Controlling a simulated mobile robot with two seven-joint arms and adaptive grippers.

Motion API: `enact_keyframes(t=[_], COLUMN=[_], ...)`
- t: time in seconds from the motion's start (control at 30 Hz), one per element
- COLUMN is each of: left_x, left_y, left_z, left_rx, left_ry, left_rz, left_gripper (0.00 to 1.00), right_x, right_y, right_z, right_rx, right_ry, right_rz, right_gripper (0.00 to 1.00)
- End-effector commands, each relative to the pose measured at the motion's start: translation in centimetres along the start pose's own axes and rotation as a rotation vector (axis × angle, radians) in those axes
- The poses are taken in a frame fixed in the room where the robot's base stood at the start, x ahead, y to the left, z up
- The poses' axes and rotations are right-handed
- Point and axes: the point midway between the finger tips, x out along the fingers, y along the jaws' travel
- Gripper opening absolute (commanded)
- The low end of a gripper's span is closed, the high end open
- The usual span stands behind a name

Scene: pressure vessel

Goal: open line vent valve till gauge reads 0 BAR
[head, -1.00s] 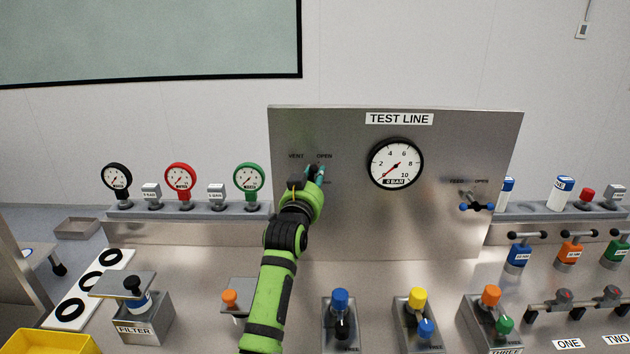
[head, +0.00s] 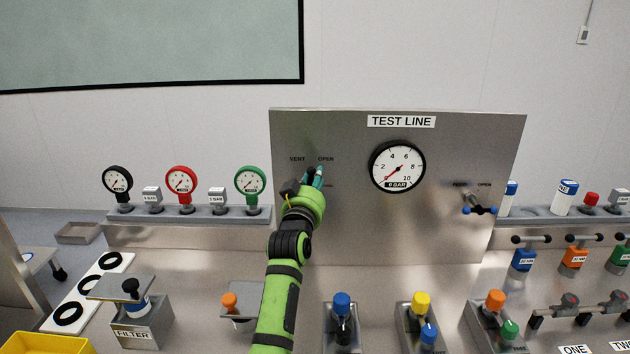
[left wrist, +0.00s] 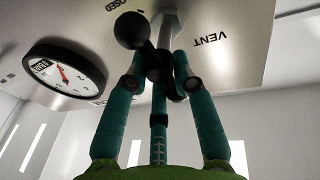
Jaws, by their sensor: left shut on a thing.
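The TEST LINE panel (head: 470,140) stands ahead of me, with a round white gauge (head: 396,167) in its middle. The gauge needle points to the lower left, by the 0 mark, and its small window appears to read 0 BAR. My left gripper (head: 314,177) is at the panel below the VENT and OPEN labels and hides most of the vent valve in the head view. In the left wrist view, its teal fingers are shut on the black vent valve handle (left wrist: 160,65), which has a ball knob (left wrist: 131,30). My right gripper is out of view.
Small gauges (head: 181,180) stand on a ledge at left. Blocks with coloured knobs (head: 342,303) line the bench front. A yellow bin (head: 45,343) is at the lower left.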

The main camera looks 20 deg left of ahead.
Motion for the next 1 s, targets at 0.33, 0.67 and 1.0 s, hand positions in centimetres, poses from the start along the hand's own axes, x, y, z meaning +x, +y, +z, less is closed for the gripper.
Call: enact_keyframes(t=[0.33,0.67,1.0], left_x=[0.0,-0.9,-5.8], left_y=[-0.2,-0.1,-0.2], left_z=[0.2,0.1,0.2], left_rx=[-0.002,0.001,0.0], left_ry=[-0.003,0.0,-0.003], left_rz=[-0.002,-0.002,-0.002], left_gripper=[0.46,0.46,0.46], right_x=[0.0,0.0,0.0], right_y=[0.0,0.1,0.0], right_z=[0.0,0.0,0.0], right_rx=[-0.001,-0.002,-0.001], right_ry=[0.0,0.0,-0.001], right_rz=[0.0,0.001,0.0], right_gripper=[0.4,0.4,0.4])
